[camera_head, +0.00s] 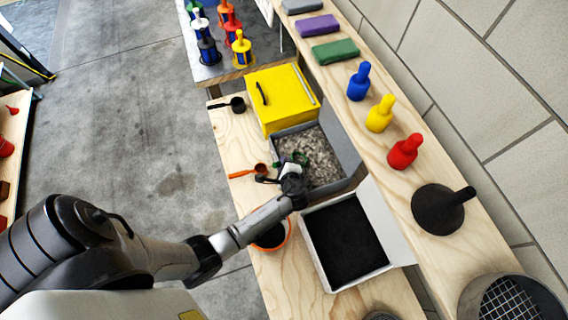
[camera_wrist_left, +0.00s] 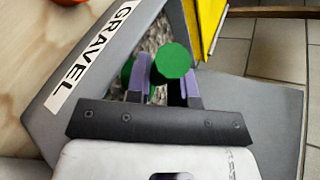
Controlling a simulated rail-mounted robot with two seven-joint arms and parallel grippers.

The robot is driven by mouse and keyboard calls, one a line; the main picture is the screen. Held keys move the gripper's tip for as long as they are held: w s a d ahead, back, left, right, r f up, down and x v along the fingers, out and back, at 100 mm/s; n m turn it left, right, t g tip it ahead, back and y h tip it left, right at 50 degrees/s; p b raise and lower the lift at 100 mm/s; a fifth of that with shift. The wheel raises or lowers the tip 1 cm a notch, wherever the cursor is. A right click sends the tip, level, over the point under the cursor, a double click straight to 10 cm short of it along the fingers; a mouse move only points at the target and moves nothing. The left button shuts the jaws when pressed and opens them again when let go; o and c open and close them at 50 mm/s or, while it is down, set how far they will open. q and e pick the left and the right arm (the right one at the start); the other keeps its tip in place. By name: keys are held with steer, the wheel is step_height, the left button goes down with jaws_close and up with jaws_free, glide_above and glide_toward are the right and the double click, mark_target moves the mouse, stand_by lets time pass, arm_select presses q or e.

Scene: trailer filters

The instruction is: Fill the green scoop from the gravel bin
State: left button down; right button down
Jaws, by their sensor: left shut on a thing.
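The gravel bin (camera_head: 334,172) is a grey open box holding grey-brown gravel, on the wooden bench. Its wall with the word GRAVEL shows in the left wrist view (camera_wrist_left: 75,80). My left gripper (camera_head: 290,172) is at the bin's near left side, over its edge. It is shut on the green scoop (camera_head: 301,157). In the left wrist view the round green end of the scoop's handle (camera_wrist_left: 173,61) sits between the purple-grey fingers (camera_wrist_left: 163,82). The scoop's bowl is mostly hidden there, so I cannot tell whether it holds gravel. My right gripper is not in view.
A yellow box (camera_head: 280,98) stands directly behind the bin. A white-walled bin of black material (camera_head: 345,235) stands in front. Orange (camera_head: 247,171) and black (camera_head: 236,104) scoops lie on the left. A shelf along the right holds coloured bottles (camera_head: 380,113) and a black funnel (camera_head: 440,209).

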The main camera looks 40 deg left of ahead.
arm_select(q)
steer(key=shift+w+f+b, duration=0.15)
steer(key=shift+f+b, duration=0.15)
steer(key=shift+f, duration=0.05)
steer(key=shift+w+d+b, duration=0.45)
steer(key=shift+w+b, duration=0.2)
steer(key=shift+w, duration=0.2)
steer(key=shift+w+d+b, duration=0.4)
steer(key=shift+w+b, duration=0.2)
steer(key=shift+w, duration=0.2)
steer(key=shift+s+a+r+p, duration=0.1)
steer(key=shift+s+r+p, duration=0.1)
steer(key=shift+p, duration=0.2)
steer(key=shift+s+a+p, duration=0.35)
steer(key=shift+s+p, duration=0.15)
steer(key=shift+s, duration=0.2)
steer(key=shift+s+a+p, duration=0.3)
steer(key=shift+s+p, duration=0.2)
steer(key=shift+s, duration=0.15)
steer(key=shift+s+a+r+p, duration=0.1)
steer(key=shift+s+r+p, duration=0.05)
steer(key=shift+r+p, duration=1.8)
steer(key=shift+s+a+r+p, duration=0.1)
steer(key=shift+s+r+p, duration=0.05)
steer(key=shift+r+p, duration=1.05)
steer(key=shift+s+r+p, duration=0.1)
steer(key=shift+r+p, duration=0.85)
steer(key=shift+p, duration=0.3)
steer(key=shift+r+p, duration=0.7)
